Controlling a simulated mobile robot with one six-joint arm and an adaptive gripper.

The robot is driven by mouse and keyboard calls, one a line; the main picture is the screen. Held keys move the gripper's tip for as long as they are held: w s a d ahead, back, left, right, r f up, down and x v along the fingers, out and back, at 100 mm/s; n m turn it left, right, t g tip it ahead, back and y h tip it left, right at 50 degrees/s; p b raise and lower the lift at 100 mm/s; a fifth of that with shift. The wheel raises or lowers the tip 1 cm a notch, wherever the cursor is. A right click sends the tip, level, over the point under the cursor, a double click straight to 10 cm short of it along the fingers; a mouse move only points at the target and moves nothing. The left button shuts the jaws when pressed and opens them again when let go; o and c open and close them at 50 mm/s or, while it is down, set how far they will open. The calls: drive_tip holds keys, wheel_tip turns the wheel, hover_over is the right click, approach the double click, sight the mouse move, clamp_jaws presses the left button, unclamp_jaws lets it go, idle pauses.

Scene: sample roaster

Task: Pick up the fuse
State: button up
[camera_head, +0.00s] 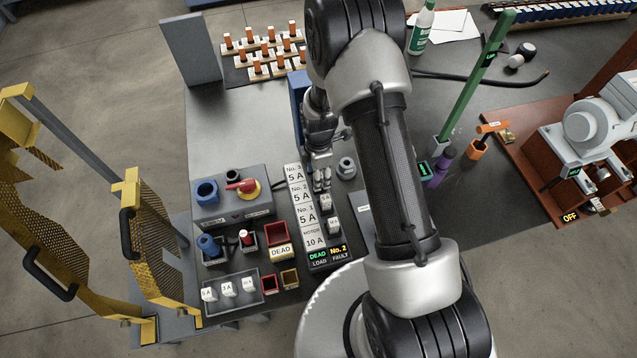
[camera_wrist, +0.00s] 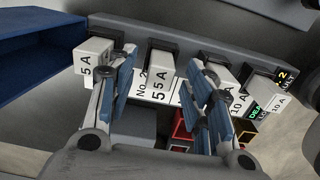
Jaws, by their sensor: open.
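My gripper (camera_head: 322,180) is open over the fuse panel (camera_head: 297,200), near its upper end in the head view. In the wrist view my gripper (camera_wrist: 165,82) has its fingers spread, with a pale 5 A fuse (camera_wrist: 160,66) seen between them, seated in the block above a "No. 2" label. I cannot tell whether either finger touches it. Another 5 A fuse (camera_wrist: 93,58) shows beside the left finger, partly covered. A fuse (camera_wrist: 218,74) behind the right finger and a 10 A fuse (camera_wrist: 266,95) are farther right. The panel reads "No. 2 FAULT" (camera_head: 339,250).
A tray (camera_head: 247,297) holds several loose fuses at the front left. A switch box (camera_head: 232,197) with a red handle stands left of the panel. A blue bin (camera_wrist: 38,45) fills the wrist view's upper left. Yellow mesh guards (camera_head: 150,235) stand at the left.

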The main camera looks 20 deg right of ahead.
wheel_tip(320, 180, down, 2)
drive_tip(key=shift+f, duration=0.1)
drive_tip(key=shift+c, duration=0.6)
clamp_jaws()
drive_tip(key=shift+r, duration=0.25)
